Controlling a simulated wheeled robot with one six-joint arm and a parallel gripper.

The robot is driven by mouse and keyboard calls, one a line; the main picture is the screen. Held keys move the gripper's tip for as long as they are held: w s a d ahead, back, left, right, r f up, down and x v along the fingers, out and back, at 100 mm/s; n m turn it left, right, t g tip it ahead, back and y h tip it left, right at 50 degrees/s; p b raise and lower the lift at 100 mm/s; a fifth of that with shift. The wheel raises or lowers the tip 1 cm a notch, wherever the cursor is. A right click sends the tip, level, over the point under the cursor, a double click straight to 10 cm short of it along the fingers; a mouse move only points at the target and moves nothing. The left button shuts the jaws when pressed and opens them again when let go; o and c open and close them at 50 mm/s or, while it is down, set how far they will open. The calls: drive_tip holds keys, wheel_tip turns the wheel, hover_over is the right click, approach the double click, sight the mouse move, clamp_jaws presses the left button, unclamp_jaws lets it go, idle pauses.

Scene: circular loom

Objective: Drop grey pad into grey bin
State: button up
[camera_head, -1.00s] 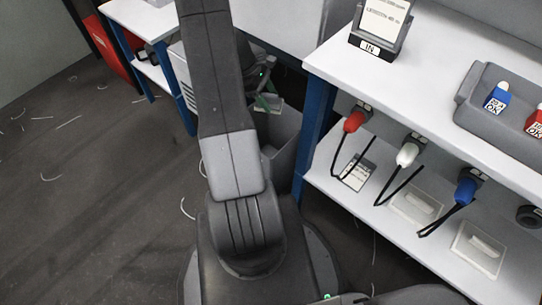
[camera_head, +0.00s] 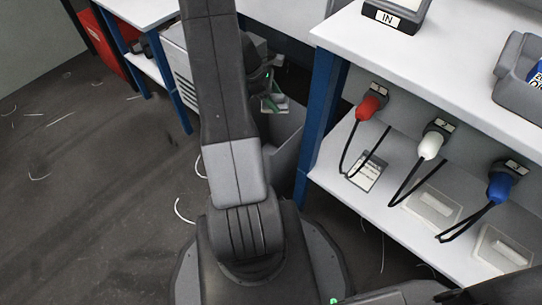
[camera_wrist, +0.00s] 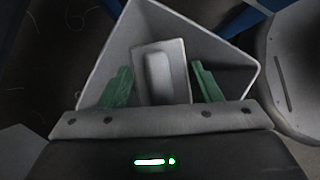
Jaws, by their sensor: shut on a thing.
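My gripper (camera_wrist: 162,85) has green fingers and is shut on the grey pad (camera_wrist: 160,72), a light grey rectangular piece with a raised middle ridge. The pad lies between the fingers in the wrist view. The grey bin (camera_wrist: 118,52) opens around and below them, and its far wall and right rim are visible. In the head view the bin (camera_head: 288,150) stands on the floor beside the blue table leg. My gripper (camera_head: 272,100) shows partly behind my arm, above the bin's opening. How far the pad is above the bin's floor is hard to tell.
The white two-level bench (camera_head: 345,215) with blue legs is right of the bin. Red (camera_head: 368,107), white (camera_head: 430,146) and blue (camera_head: 500,187) handles with black loops hang over its lower shelf. A grey cabinet (camera_head: 178,62) stands behind left. Left floor is mostly open, with scattered pale strands.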

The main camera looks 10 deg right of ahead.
drive_tip(key=shift+f, duration=0.5)
drive_tip(key=o, duration=1.1)
drive_tip(key=shift+r, duration=0.15)
drive_tip(key=p+v, duration=0.5)
drive_tip(key=v, duration=0.8)
drive_tip(key=shift+r, duration=0.3)
drive_tip(key=shift+w+f, duration=0.1)
